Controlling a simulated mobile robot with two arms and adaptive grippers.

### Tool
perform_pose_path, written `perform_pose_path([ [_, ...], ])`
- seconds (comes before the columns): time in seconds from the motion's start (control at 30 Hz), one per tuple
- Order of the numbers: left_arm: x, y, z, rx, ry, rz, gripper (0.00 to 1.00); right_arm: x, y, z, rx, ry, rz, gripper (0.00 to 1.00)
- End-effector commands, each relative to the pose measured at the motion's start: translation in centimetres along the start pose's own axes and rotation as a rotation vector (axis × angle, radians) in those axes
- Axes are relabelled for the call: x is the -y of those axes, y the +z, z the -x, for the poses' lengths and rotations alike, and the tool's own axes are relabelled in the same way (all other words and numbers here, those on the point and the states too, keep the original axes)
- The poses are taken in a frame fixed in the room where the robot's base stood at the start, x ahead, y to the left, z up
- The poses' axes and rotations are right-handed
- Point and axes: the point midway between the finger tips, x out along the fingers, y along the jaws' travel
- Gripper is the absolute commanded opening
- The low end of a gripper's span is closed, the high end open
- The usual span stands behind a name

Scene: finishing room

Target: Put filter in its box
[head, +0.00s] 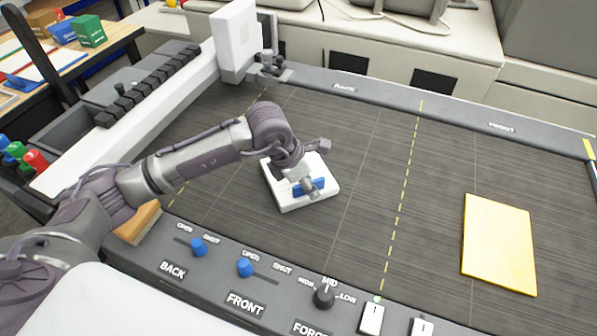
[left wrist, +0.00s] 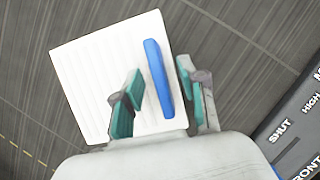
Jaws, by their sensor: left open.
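A white square block with a ribbed top, which looks like the filter (head: 287,199), lies flat on the dark grey bed; it also shows in the left wrist view (left wrist: 85,80). A raised blue bar (left wrist: 157,78) runs across its top. My left gripper (head: 308,187) is over the block at the blue bar. In the left wrist view its teal-padded fingers (left wrist: 160,82) are open, one on each side of the bar, with gaps showing. The gripper partly hides the bar in the head view. I cannot pick out the filter's box. My right gripper is out of view.
A yellow panel (head: 498,244) lies on the bed at right. The front rail carries blue knobs (head: 245,267), a black knob (head: 324,295) and white switches (head: 371,318). A white gantry arm (head: 130,125) stands at left. The bed between block and panel is clear.

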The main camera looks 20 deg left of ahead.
Motion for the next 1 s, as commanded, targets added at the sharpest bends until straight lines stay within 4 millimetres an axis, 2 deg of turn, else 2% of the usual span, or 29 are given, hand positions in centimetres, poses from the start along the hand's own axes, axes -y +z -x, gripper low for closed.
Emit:
perform_pose_path([
  [0.3, 0.03, -0.01, -0.64, 0.001, 0.001, -0.001, 0.40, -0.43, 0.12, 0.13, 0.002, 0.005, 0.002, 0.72],
  [0.5, 0.02, -0.01, -0.61, 0.001, 0.001, -0.001, 0.07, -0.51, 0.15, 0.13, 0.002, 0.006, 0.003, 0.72],
  [0.57, 0.02, -0.01, -0.61, 0.001, 0.001, -0.001, 0.00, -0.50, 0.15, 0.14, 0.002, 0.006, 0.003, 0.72],
  [1.0, -0.03, 0.09, -0.48, 0.003, 0.002, -0.001, 0.00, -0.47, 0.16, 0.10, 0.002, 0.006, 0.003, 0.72],
])
